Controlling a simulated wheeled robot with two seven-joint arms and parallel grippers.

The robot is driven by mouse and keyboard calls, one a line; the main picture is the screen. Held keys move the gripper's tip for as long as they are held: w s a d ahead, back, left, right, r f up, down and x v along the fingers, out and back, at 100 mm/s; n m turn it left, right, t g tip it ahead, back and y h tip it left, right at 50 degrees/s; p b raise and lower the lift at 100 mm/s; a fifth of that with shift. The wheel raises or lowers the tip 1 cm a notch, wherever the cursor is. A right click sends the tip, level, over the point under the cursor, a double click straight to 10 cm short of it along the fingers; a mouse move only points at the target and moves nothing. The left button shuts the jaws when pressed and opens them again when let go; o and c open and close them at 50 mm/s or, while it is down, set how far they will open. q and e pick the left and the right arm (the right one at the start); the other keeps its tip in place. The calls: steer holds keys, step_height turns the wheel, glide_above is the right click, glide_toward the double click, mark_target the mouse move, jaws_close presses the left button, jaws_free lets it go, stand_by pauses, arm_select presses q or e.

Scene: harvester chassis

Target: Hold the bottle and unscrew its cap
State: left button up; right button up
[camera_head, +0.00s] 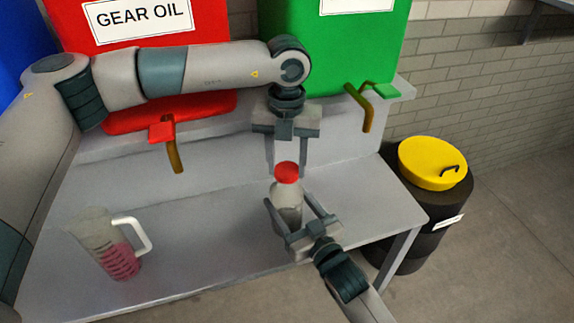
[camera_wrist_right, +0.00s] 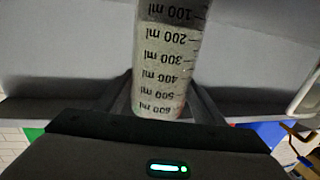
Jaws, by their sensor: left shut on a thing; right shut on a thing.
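The clear bottle (camera_head: 287,195) stands upright over the grey bench, with its red cap (camera_head: 287,171) on top. My right gripper (camera_head: 291,205) comes from the front right and is shut on the bottle's body. In the right wrist view the bottle (camera_wrist_right: 165,65) shows printed millilitre marks, upside down, between the fingers (camera_wrist_right: 163,100); the cap is out of that view. My left gripper (camera_head: 286,170) points straight down from above, its fingers on both sides of the red cap, shut on it. Whether the cap has turned cannot be told.
A measuring jug (camera_head: 107,240) with pink liquid and a white handle stands on the bench (camera_head: 190,215) at left. Red (camera_head: 150,30) and green (camera_head: 335,50) tanks with taps stand behind. A black barrel with a yellow lid (camera_head: 432,163) stands at right. The bench between jug and bottle is clear.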

mark_target(287, 169)
arm_select(q)
steer(key=shift+r, duration=0.15)
steer(key=shift+r, duration=1.85)
arm_select(e)
steer(key=o, duration=2.2)
steer(key=shift+c, duration=0.2)
steer(key=shift+s, duration=0.1)
arm_select(q)
step_height(287, 169, down, 2)
steer(key=shift+f+b, duration=0.15)
steer(key=shift+b, duration=1)
arm_select(e)
steer(key=v, duration=1.1)
steer(key=shift+s+d, duration=0.2)
steer(key=shift+s, duration=0.15)
